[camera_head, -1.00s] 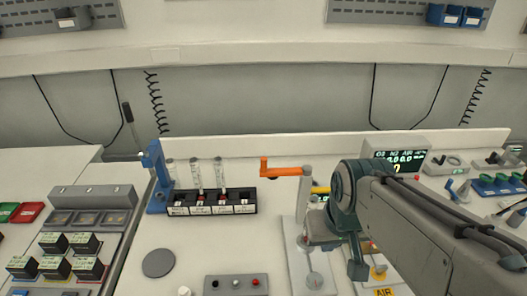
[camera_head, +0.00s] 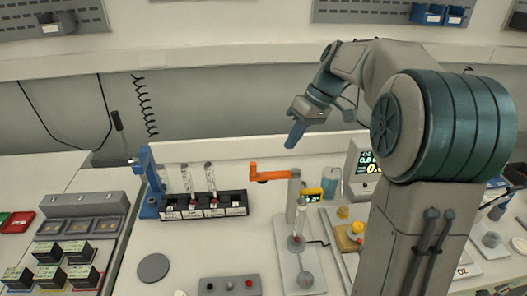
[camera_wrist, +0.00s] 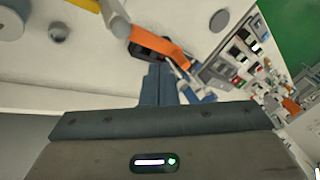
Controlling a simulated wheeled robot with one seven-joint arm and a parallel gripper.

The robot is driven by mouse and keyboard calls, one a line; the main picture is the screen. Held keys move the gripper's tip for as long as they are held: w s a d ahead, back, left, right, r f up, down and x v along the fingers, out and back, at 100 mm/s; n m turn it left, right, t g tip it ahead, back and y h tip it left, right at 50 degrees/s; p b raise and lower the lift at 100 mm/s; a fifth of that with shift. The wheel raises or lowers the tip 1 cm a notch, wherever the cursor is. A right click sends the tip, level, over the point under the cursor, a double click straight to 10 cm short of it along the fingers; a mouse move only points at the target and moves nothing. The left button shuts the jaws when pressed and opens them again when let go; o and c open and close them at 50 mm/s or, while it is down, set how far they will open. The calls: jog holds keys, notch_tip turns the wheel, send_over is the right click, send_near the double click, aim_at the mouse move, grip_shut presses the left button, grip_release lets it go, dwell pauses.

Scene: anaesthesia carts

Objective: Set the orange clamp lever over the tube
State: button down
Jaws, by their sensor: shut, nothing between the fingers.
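The orange clamp lever (camera_head: 272,174) sits on top of an upright grey post (camera_head: 294,200) and points left toward the tube rack. Its free end is turned up. The lever also shows in the wrist view (camera_wrist: 165,47), beyond my fingertips. Clear tubes (camera_head: 210,177) stand upright in a black rack (camera_head: 235,211) left of the lever; the lever's end is apart from them. My gripper (camera_head: 294,135) is in the air above the lever, fingers shut and empty, pointing down. The shut fingers also show in the wrist view (camera_wrist: 158,85).
A blue stand (camera_head: 147,185) is at the rack's left end. A yellow piece (camera_head: 312,192) juts right of the post, near a display box (camera_head: 360,165). A grey disc (camera_head: 153,267) and a button box (camera_head: 228,285) lie in front. The counter between them has free room.

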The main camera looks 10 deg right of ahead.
jog(key=w+n, duration=0.1)
jog(key=w+d+y, duration=0.1)
jog(key=w, duration=0.1)
jog(key=w+d+r+n+y, duration=0.1)
jog(key=w, duration=0.1)
jog(key=shift+w+r+n+p, duration=0.1)
jog(key=shift+w+n+p, duration=0.15)
jog(key=shift+n+p, duration=0.05)
jog(key=s+a+f+p, duration=0.3)
jog(key=a+f, duration=0.5)
jog(key=a, duration=0.1)
jog(key=shift+s, duration=0.25)
jog(key=shift+g, duration=0.3)
jog(key=shift+s, duration=0.15)
